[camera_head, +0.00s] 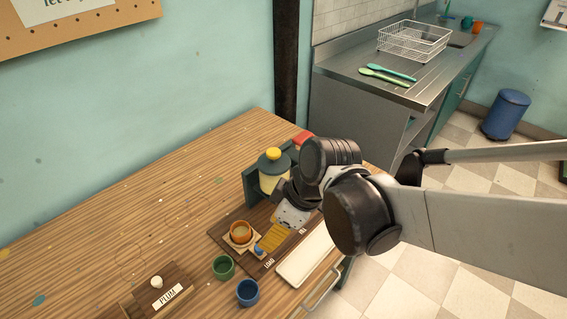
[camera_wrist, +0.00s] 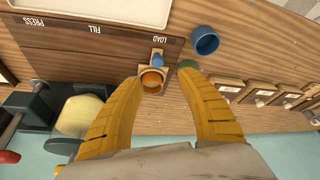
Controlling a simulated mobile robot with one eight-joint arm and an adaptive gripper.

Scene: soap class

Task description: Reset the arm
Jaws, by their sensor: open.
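My gripper (camera_head: 268,243) hangs over the dark wooden board on the table, fingers pointing down. In the wrist view its two yellow fingers (camera_wrist: 162,82) are spread apart with nothing gripped. An orange cup (camera_head: 241,232) sits in a pale wooden holder on the board, close to the fingers. In the wrist view the orange cup (camera_wrist: 152,80) shows between the fingertips, beyond them; I cannot tell the exact gap. My arm reaches in from the right.
A green cup (camera_head: 223,267) and a blue cup (camera_head: 248,292) stand near the board. A cream pot with a yellow knob (camera_head: 273,154) stands in a dark green frame behind my gripper. A white tray (camera_head: 306,258) lies in front. Bare table (camera_head: 120,215) extends left.

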